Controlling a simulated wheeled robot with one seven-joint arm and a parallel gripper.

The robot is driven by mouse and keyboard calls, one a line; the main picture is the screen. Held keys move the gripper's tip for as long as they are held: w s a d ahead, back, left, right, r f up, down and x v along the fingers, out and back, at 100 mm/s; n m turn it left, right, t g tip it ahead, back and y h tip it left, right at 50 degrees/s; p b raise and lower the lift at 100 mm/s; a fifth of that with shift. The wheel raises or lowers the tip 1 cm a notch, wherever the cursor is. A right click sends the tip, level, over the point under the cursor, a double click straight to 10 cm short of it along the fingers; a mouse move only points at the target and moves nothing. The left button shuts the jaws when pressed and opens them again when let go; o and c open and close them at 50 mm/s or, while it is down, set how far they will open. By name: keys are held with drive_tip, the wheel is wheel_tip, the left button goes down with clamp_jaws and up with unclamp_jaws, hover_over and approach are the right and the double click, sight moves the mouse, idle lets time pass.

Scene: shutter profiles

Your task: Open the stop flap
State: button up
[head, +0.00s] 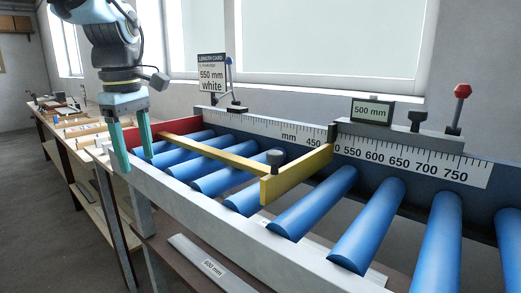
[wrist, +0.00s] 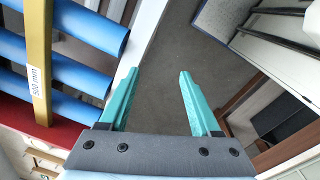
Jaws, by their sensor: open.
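The yellow stop flap (head: 297,172) stands upright across the blue rollers, swung across the conveyor at about the middle of the scale. A dark round knob (head: 276,156) is beside it. A long yellow profile (head: 215,153) lies along the rollers from the red end plate (head: 178,127) to near the flap; I cannot tell if they touch. In the wrist view the profile (wrist: 38,50) carries a 500 mm label. My gripper (head: 134,160) is open and empty at the conveyor's near left corner, well left of the flap. In the wrist view its teal fingers (wrist: 157,75) have only floor between them.
A 500 mm display (head: 372,110), a red-knobbed lever (head: 458,108) and a dark knob (head: 417,121) stand on the rear rail at right. A length card (head: 211,73) reads 550 mm white. A 600 mm strip (head: 212,266) lies below the front rail. A cluttered bench (head: 75,128) stands at left.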

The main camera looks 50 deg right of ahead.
drive_tip(key=s+d+r+n+b, duration=0.1)
drive_tip(key=s+d+r, duration=0.35)
drive_tip(key=s, duration=0.25)
drive_tip(key=s+d+r+n, duration=0.1)
drive_tip(key=s+d+r, duration=0.3)
drive_tip(key=s+d, duration=0.15)
wheel_tip(320, 180, up, 6)
drive_tip(key=n+b, duration=0.1)
drive_tip(key=n, duration=0.2)
hover_over(275, 152)
drive_tip(key=shift+y, duration=0.3)
wheel_tip(275, 152, down, 11)
drive_tip(key=shift+r+b, duration=0.2)
drive_tip(key=shift+b, duration=0.15)
clamp_jaws()
